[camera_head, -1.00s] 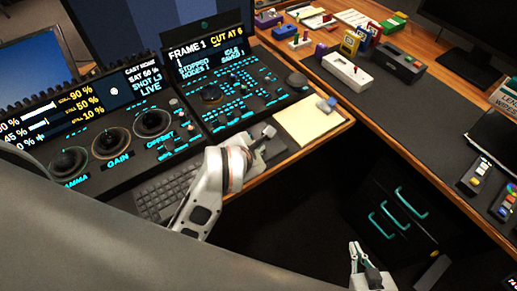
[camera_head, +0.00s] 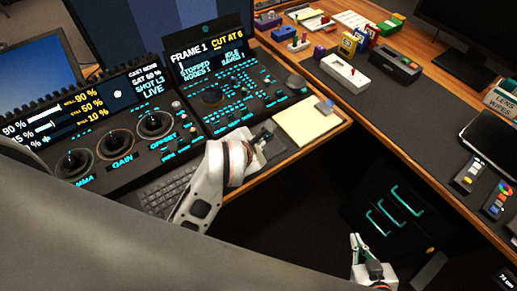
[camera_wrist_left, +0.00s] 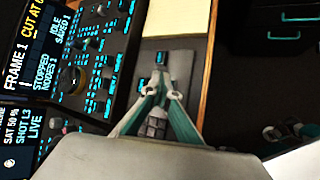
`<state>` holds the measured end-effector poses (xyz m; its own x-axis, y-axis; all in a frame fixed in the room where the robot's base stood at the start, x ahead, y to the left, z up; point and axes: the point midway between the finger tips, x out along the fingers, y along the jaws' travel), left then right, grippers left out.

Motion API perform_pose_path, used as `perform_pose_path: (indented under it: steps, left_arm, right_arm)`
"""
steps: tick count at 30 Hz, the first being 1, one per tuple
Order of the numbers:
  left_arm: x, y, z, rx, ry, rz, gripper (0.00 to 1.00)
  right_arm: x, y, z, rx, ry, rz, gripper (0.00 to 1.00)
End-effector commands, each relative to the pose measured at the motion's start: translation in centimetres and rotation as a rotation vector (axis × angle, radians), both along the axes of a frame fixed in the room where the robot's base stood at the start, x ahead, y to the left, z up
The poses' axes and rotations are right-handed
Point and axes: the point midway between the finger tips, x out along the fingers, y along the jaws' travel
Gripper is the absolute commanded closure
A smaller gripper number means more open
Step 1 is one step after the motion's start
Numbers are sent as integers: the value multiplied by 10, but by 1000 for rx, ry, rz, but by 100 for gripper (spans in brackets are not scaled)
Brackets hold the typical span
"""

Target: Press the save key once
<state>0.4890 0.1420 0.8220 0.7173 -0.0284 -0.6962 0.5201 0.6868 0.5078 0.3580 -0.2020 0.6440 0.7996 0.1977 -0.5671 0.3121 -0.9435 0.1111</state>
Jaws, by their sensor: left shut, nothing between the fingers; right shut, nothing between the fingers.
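My left gripper (camera_head: 265,134) is shut and empty over a small dark key pad (camera_head: 277,151), beside the right-hand console. In the left wrist view the closed fingertips (camera_wrist_left: 160,76) point at this grey pad (camera_wrist_left: 176,52), and they partly cover its lower keys. One teal-lit key (camera_wrist_left: 162,58) shows just beyond the tips, and another dark key (camera_wrist_left: 147,85) lies left of the fingers. No label is readable, so I cannot tell which key is save, or whether the tips touch one. My right gripper (camera_head: 354,238) is shut and empty, low on the right, away from the desk.
The right console (camera_head: 235,95) has lit keys, a trackball (camera_head: 212,97) and a status screen (camera_head: 209,52). A yellow note pad (camera_head: 308,122) lies right of the left gripper. A keyboard (camera_head: 163,192) lies left of my arm. The desk edge runs close on the right.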

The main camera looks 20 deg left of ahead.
Motion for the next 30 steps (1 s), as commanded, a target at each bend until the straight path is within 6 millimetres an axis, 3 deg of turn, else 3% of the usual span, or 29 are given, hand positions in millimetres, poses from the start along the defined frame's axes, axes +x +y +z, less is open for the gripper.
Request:
perform_pose_path:
  steps: [13, 30]
  left_arm:
    - [0, 0, 40, 0, 0, 0, 100]
    - [0, 0, 40, 0, 1, 0, 100]
  right_arm:
    - [6, 0, 44, 1, -17, 0, 100]
    - [6, 0, 43, 0, -16, 0, 100]
